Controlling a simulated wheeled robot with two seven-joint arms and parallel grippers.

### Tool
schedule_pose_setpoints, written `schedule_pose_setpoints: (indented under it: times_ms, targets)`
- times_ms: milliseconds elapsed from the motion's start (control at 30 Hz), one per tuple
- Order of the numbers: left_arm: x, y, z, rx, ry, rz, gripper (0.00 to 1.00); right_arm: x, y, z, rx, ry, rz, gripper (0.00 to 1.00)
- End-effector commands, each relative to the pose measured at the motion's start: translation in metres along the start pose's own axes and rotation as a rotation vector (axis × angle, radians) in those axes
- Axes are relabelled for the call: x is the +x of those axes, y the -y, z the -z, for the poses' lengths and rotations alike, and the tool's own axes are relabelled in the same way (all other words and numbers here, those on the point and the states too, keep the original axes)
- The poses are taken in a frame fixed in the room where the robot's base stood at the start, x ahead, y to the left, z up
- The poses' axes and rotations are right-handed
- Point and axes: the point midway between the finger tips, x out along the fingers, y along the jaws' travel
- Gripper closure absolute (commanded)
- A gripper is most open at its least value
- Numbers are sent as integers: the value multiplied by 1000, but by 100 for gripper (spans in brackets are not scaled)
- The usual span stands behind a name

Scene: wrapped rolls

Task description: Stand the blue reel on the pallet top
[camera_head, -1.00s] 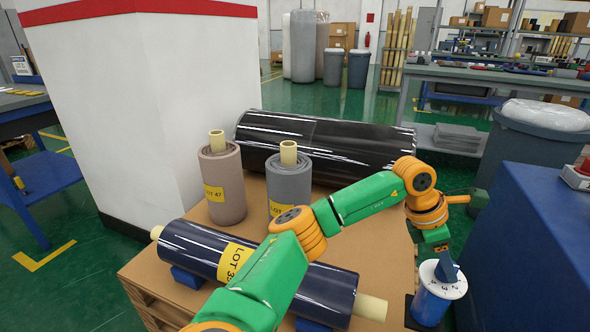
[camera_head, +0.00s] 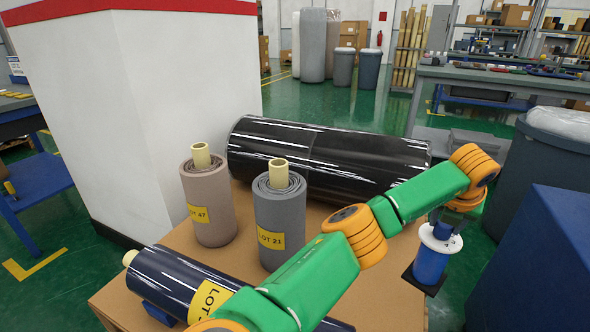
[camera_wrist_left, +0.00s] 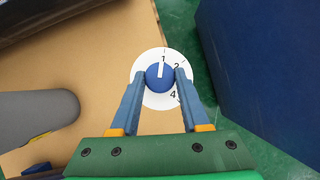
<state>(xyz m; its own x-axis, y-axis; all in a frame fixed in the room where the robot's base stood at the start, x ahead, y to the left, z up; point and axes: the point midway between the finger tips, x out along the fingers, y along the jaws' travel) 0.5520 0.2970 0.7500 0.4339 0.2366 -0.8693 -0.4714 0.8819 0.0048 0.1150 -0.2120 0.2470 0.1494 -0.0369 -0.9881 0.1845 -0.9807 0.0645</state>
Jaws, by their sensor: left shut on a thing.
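The blue reel (camera_head: 431,262) is upright, with a white numbered flange on top and a dark square plate at its bottom. My left gripper (camera_head: 446,226) is above it, shut on the reel's blue top knob. In the left wrist view both fingers of the gripper (camera_wrist_left: 160,76) press on the knob's sides, and the white flange (camera_wrist_left: 144,67) shows around it. The pallet top (camera_head: 385,285) is brown board. The reel overlaps its right edge in both views; I cannot tell its height above the board. My right gripper is not in view.
A pinkish roll (camera_head: 208,205) and a grey roll (camera_head: 281,225) stand on the pallet. A long black roll (camera_head: 330,160) lies behind them. A dark blue roll (camera_head: 180,279) lies in front. A blue box (camera_head: 535,265) is at the right. Bare board lies right of the grey roll.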

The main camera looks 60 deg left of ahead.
Motion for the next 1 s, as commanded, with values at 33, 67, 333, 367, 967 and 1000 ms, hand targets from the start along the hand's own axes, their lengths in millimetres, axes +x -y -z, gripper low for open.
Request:
schedule_pose_setpoints:
  times_ms: [33,67,333,367,967,1000]
  targets:
    - [-1,0,-1,-4,2,-2,100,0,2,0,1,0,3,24]
    - [-1,0,-1,-7,2,-3,100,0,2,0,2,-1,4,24]
    - [3,-7,2,-11,1,-4,100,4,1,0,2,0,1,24]
    - [5,-10,3,-10,1,-4,100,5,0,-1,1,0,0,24]
    - [52,-109,45,-9,-1,-8,100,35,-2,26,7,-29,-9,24]
    - [57,-114,49,-10,-1,-6,100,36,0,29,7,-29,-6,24]
